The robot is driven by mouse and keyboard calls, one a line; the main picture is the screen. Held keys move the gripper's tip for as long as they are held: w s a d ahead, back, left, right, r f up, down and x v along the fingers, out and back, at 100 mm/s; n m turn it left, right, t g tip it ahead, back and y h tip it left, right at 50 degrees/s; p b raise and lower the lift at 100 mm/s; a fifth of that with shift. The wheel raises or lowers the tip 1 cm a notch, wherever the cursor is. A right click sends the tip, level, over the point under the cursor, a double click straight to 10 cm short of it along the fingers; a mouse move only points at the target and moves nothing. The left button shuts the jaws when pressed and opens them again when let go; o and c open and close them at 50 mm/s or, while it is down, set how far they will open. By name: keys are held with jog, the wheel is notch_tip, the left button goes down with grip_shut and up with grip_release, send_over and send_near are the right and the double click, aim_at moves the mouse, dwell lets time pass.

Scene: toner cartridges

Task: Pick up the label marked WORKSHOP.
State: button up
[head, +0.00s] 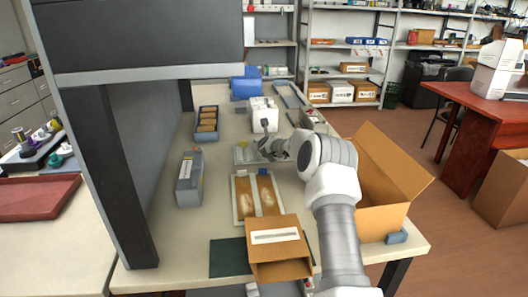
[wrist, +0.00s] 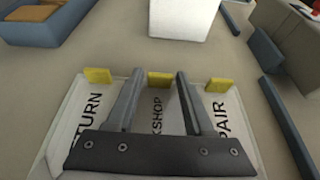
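In the wrist view three pale labels with yellow tabs lie side by side in a shallow tray (wrist: 62,165). The middle label (wrist: 158,112) shows the letters KSHOP; the start of its word is hidden by my gripper. The RETURN label (wrist: 85,120) is on its left and the REPAIR label (wrist: 226,120) on its right. My gripper (wrist: 159,76) is open, with one finger on each side of the middle label. I cannot tell how far above it the fingers are. In the head view my gripper (head: 268,152) is over the tray (head: 241,159); the lettering is too small to read.
A white block (head: 264,113) stands just behind the tray. A blue bin (head: 197,136) of brown items and a grey box (head: 189,180) are left. A tray of packages (head: 255,173) and a cardboard box (head: 277,268) are in front. An open carton (head: 383,222) stands right.

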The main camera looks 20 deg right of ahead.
grip_shut()
